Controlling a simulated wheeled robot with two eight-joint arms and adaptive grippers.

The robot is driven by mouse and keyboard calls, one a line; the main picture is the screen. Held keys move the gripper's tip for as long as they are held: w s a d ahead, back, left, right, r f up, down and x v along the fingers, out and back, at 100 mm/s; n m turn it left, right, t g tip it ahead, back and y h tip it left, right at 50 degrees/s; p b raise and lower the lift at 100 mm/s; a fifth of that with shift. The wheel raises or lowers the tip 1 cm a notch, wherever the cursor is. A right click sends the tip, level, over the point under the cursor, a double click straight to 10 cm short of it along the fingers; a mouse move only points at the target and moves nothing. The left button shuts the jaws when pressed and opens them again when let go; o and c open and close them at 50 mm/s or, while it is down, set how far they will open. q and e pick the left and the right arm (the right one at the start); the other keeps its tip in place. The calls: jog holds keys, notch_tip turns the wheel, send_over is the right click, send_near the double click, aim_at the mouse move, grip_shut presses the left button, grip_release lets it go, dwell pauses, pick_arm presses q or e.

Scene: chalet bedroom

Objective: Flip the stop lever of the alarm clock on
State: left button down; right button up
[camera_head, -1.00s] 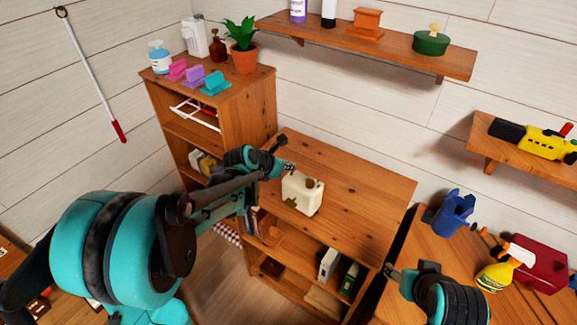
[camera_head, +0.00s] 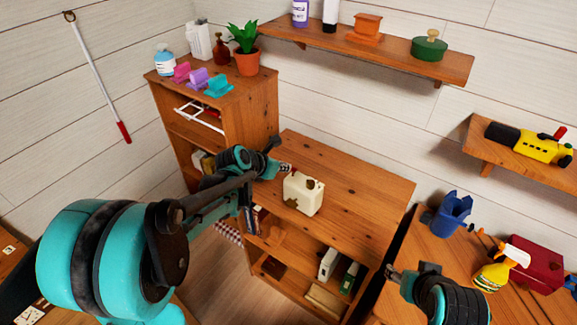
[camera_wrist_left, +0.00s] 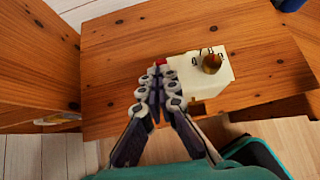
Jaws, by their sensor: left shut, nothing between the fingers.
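The alarm clock (camera_head: 303,196) is a cream box with brown patches, upright on the low wooden cabinet (camera_head: 352,178). In the left wrist view the clock (camera_wrist_left: 200,90) shows a dark gold knob and small dark marks on its face. My left gripper (camera_head: 284,168) is shut and empty, close to the clock's left side. In the wrist view the left fingertips (camera_wrist_left: 158,70) are together, with a small red piece just beyond them, beside the clock's left edge. Whether they touch it is unclear. My right gripper (camera_head: 394,273) is low at the right, away from the clock; its jaws are too small to read.
A taller shelf unit (camera_head: 255,100) with a potted plant (camera_head: 246,62) stands to the left. At the right, a wooden table (camera_head: 425,255) holds a blue container (camera_head: 452,213) and a yellow spray bottle (camera_head: 494,276). The cabinet top right of the clock is clear.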

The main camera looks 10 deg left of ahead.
pick_arm(q)
jog(key=s+a+r+p, duration=0.2)
jog(key=s+r, duration=0.3)
jog(key=r, duration=0.4)
pick_arm(e)
jog(key=r, duration=0.2)
jog(key=shift+s+r, duration=0.3)
jog(key=shift+r, duration=0.1)
pick_arm(q)
jog(key=shift+s+r, duration=0.1)
jog(key=shift+s, duration=0.05)
